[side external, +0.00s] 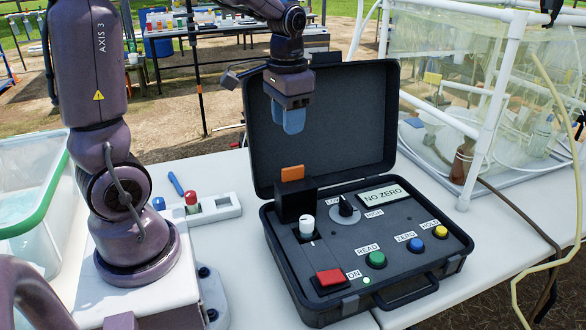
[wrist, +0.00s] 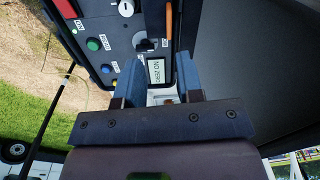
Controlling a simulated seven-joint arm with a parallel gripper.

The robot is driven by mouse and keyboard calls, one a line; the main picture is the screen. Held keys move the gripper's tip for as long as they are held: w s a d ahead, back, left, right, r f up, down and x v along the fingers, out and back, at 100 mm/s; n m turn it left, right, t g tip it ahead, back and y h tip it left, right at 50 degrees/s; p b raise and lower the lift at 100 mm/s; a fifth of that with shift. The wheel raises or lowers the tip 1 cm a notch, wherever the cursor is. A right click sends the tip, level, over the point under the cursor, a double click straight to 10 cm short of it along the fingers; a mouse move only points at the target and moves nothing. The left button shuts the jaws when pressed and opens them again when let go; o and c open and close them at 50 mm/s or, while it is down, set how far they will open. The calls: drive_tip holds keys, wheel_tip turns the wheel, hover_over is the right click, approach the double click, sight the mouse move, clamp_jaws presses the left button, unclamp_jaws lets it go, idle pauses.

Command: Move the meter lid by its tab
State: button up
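The meter is set in an open black case (side external: 365,265). Its small black lid (side external: 295,202) stands up behind the sample well, with an orange tab (side external: 292,173) on top. The orange tab also shows in the wrist view (wrist: 168,20) as an upright strip at the top. A white-capped vial (side external: 307,224) sits in the well in front of the lid. My gripper (side external: 289,120) hangs above the tab, apart from it, before the raised case cover. In the wrist view my gripper's blue fingers (wrist: 160,82) are spread with nothing gripped between them.
The case cover (side external: 340,125) stands upright behind the meter. The panel has a display (side external: 383,196) reading NO ZERO, a dial (side external: 346,208), a red switch (side external: 330,280) and several coloured buttons. A vial rack (side external: 213,210) stands left; a clear tank (side external: 450,70) is at right.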

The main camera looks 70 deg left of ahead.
sight(293, 167)
drive_tip(key=shift+m, duration=0.8)
drive_tip(key=f, duration=0.4)
drive_tip(key=w+a+f, duration=0.1)
drive_tip(key=f, duration=0.7)
drive_tip(key=shift+w+a+f, duration=0.3)
drive_tip(key=shift+a, duration=0.1)
clamp_jaws()
